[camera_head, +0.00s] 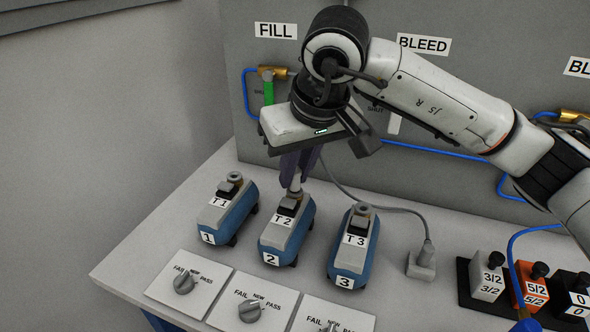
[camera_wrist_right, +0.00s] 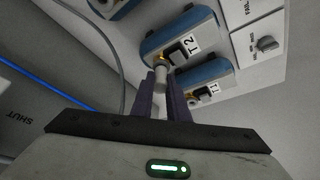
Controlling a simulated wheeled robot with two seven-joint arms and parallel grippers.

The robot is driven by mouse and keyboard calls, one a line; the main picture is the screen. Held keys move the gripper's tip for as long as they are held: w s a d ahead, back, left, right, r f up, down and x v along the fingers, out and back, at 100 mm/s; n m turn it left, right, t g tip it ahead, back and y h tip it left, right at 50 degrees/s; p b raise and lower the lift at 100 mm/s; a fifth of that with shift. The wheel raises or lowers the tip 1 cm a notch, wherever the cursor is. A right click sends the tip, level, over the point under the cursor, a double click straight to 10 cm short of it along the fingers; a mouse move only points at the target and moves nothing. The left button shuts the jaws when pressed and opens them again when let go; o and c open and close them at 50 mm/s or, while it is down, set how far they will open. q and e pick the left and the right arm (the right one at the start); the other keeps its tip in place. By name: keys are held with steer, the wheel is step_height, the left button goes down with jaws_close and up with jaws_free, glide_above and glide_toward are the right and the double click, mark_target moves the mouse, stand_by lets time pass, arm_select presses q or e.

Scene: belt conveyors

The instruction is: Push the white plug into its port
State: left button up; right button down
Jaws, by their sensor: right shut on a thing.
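My right gripper (camera_head: 299,166) is shut on the white plug (camera_head: 296,183), pointing down above the rear of the blue unit labelled T2 and 2 (camera_head: 273,243). In the right wrist view the plug (camera_wrist_right: 160,77) sits between the dark fingertips (camera_wrist_right: 163,98), with its end at the brassy fitting of the T2 unit (camera_wrist_right: 187,50). I cannot tell how far the plug is in the port, as the plug and black button block hide it. My left gripper is not in view.
Similar blue units T1 (camera_head: 229,208) and T3 (camera_head: 353,250) stand on either side. A grey cable runs right to a plug in a white block (camera_head: 421,265). Knob plates (camera_head: 189,283) line the front. Valves (camera_head: 489,277) stand right. The grey panel (camera_head: 450,80) rises behind.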

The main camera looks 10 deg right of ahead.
steer(key=shift+f, duration=0.25)
stand_by(0.4)
steer(key=c, duration=1.2)
jaws_free()
steer(key=shift+r, duration=0.1)
steer(key=shift+r+p, duration=2.1)
steer(key=shift+r, duration=1.35)
steer(key=shift+f, duration=0.1)
